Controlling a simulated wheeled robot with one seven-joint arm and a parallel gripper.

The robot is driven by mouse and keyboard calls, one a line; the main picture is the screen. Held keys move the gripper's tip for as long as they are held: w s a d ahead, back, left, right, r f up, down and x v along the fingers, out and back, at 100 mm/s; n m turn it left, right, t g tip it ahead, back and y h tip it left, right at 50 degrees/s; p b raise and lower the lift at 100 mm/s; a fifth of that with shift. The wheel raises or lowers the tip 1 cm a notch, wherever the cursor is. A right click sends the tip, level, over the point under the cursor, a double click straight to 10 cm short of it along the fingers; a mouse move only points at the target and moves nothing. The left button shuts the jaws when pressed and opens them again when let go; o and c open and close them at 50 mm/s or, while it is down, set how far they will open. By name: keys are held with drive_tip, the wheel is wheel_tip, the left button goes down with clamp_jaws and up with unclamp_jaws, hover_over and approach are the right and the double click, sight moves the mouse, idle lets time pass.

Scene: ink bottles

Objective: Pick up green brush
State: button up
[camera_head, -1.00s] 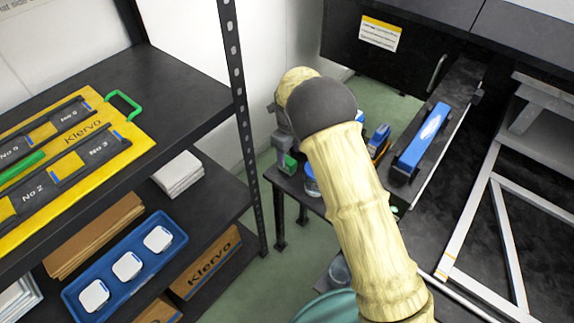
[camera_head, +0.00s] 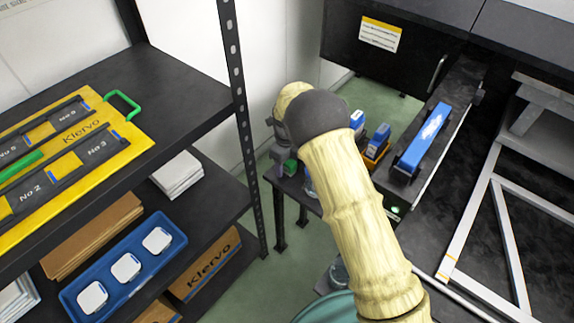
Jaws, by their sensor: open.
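A green rod (camera_head: 22,166), which may be the green brush, lies on the yellow tray (camera_head: 130,150) on the shelf at left; its left end is cut off by the picture edge. My gripper (camera_head: 279,140) shows only as a small grey part past the end of my arm, above the small dark table (camera_head: 300,188). It is open, and far to the right of the rod. A green item (camera_head: 290,165) shows just under my gripper; its shape and any contact are unclear. My arm hides part of the small table.
Blue-capped bottles (camera_head: 377,138) stand right of my arm, one in an orange holder. A long blue object (camera_head: 423,138) lies on the dark bench. A black shelf post (camera_head: 243,110) stands between the tray and my gripper. A blue tray (camera_head: 75,296) with white pieces is below.

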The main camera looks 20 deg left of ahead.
drive_tip(key=c, duration=1.1)
drive_tip(key=shift+o, duration=0.2)
wheel_tip(320, 180, up, 18)
drive_tip(key=p, duration=0.2)
